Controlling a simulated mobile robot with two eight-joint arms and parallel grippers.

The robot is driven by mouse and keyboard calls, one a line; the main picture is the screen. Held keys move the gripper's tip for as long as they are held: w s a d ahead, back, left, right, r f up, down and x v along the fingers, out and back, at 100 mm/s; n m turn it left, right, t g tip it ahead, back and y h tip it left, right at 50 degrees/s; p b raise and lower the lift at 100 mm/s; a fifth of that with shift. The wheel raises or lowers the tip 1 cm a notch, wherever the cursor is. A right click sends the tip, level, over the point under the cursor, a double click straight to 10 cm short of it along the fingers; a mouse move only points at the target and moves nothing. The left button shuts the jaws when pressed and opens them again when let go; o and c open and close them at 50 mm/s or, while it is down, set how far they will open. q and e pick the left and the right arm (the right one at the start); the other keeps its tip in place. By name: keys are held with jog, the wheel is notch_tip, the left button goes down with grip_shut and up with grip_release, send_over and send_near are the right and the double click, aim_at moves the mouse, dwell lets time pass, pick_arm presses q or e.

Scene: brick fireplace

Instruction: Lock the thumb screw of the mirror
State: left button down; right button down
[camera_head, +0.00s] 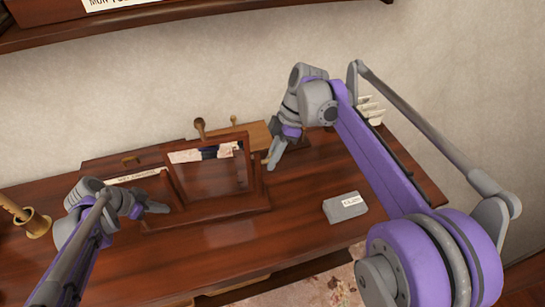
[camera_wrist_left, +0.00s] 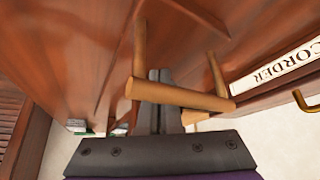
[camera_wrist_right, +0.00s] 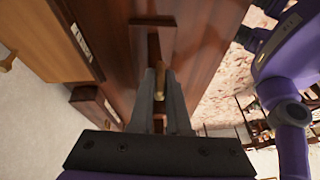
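The mirror (camera_head: 258,178) stands upright in a dark wooden frame on the desk. My right gripper (camera_head: 271,164) is at the mirror's right side, pointing down. In the right wrist view a small brass knob (camera_wrist_right: 159,84), which looks like the thumb screw, lies between the tips of the right gripper (camera_wrist_right: 160,75). The fingers have a gap; contact cannot be told. My left gripper (camera_head: 160,207) is low beside the left end of the mirror's base.
A grey labelled box (camera_head: 342,209) lies on the desk (camera_head: 230,238) right of the mirror. A brass holder (camera_head: 36,223) stands at the far left. A labelled wooden piece (camera_wrist_left: 280,68) is near the left gripper. The desk front is mostly clear.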

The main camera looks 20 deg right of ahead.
jog(key=shift+g, duration=0.3)
jog(key=shift+w+m+g+y, duration=0.15)
jog(key=shift+m+g, duration=0.15)
jog(key=shift+g, duration=0.9)
jog(key=shift+w+m+g+y, duration=0.15)
jog(key=shift+m+g, duration=0.15)
jog(key=shift+g, duration=0.9)
jog(key=shift+s, duration=0.1)
jog(key=c, duration=0.9)
grip_release()
jog(key=shift+f, duration=0.1)
notch_tip(320, 180, up, 10)
jog(key=shift+s+r, duration=0.1)
